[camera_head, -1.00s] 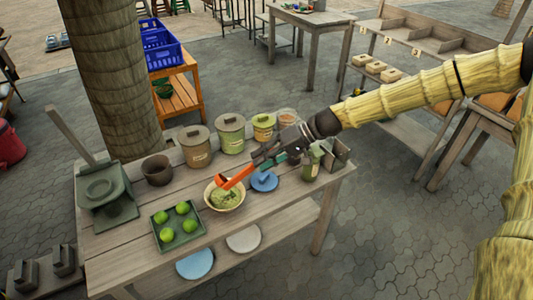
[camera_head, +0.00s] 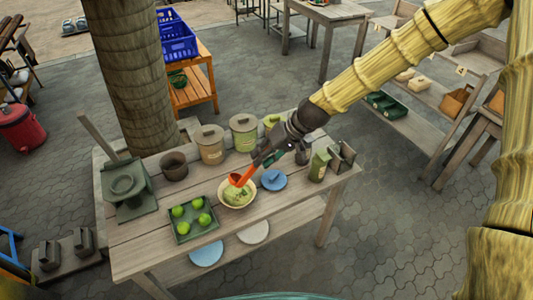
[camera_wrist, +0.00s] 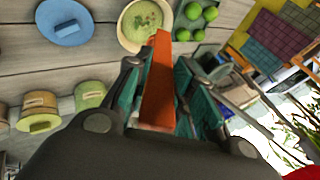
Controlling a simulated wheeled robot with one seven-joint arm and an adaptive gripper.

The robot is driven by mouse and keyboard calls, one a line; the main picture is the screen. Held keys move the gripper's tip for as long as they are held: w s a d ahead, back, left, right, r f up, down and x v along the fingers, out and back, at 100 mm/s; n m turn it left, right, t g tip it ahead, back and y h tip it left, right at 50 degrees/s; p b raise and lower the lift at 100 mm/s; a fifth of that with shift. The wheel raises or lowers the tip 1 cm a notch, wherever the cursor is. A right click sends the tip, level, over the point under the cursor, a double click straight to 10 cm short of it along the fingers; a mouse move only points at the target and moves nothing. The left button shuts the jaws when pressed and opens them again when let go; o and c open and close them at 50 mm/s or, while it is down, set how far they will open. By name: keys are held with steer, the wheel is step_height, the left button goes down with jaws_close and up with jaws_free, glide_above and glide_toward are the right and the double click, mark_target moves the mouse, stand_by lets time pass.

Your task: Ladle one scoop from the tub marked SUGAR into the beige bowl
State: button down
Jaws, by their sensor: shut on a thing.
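My gripper (camera_head: 270,153) is shut on the handle of an orange-red ladle (camera_head: 242,179). The handle also shows between the fingers in the wrist view (camera_wrist: 158,85). The ladle's head is at the beige bowl (camera_head: 236,206), over its upper part; I cannot tell whether it touches or holds anything. The bowl, also in the wrist view (camera_wrist: 125,30), has pale green contents. Lidded tubs stand at the back: a grey-brown one (camera_head: 212,150), a green one (camera_head: 243,138) and a yellow-green one (camera_head: 270,121) partly behind my arm. Their labels are unreadable, so I cannot pick out SUGAR.
A blue lid (camera_head: 274,180) lies right of the bowl. A green tray (camera_head: 184,234) of limes is left, with a brown pot (camera_head: 174,167) and a grey-green stand (camera_head: 128,196) beyond. A green container (camera_head: 319,166) stands at the right. Bare planks (camera_head: 150,250) show in front.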

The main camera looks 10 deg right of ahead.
steer(key=s+a+r+n+t+h+p, duration=0.1)
steer(key=s+a+r+h+p, duration=0.1)
steer(key=a+h+p, duration=0.4)
steer(key=shift+s+a+r+t+p, duration=0.25)
steer(key=shift+a+t+p, duration=0.15)
steer(key=shift+a, duration=0.45)
stand_by(0.8)
